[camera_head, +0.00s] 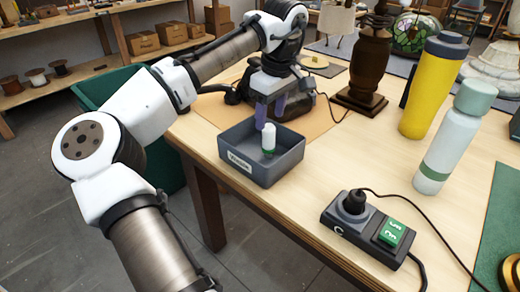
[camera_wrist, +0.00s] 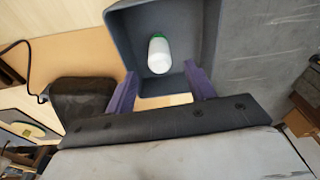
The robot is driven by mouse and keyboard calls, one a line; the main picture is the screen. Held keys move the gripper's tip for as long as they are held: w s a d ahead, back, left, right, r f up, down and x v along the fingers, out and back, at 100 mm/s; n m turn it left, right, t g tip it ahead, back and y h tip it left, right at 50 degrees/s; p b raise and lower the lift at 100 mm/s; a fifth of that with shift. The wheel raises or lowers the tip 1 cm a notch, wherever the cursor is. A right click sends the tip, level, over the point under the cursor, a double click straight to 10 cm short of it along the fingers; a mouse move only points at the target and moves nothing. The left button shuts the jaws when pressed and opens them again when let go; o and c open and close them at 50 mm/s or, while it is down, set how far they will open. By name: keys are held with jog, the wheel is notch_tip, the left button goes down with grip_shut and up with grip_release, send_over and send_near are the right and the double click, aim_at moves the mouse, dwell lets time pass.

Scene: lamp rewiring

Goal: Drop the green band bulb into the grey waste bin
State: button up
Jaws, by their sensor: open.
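The grey waste bin (camera_head: 285,165) is a shallow open tray with a white label, standing near the left edge of the table. The green band bulb (camera_head: 268,138), white with a green band at its lower end, is inside the bin and looks roughly upright. In the wrist view the bulb (camera_wrist: 158,56) shows inside the bin (camera_wrist: 125,42), apart from both fingers. My gripper (camera_head: 271,112) is open, with purple fingers pointing down just above the bin's back part. It is empty. In the wrist view my gripper (camera_wrist: 161,84) has its fingers well apart.
A dark lamp base (camera_head: 365,65) stands behind and right of the bin. A yellow bottle (camera_head: 432,88) and a pale bottle (camera_head: 455,135) stand at the right. A switch box (camera_head: 365,228) with a cord lies near the front edge. A dark green bin (camera_head: 110,90) stands on the floor.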

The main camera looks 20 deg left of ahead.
notch_tip(320, 180, up, 8)
jog(key=d, duration=0.1)
jog(key=shift+s+r, duration=0.15)
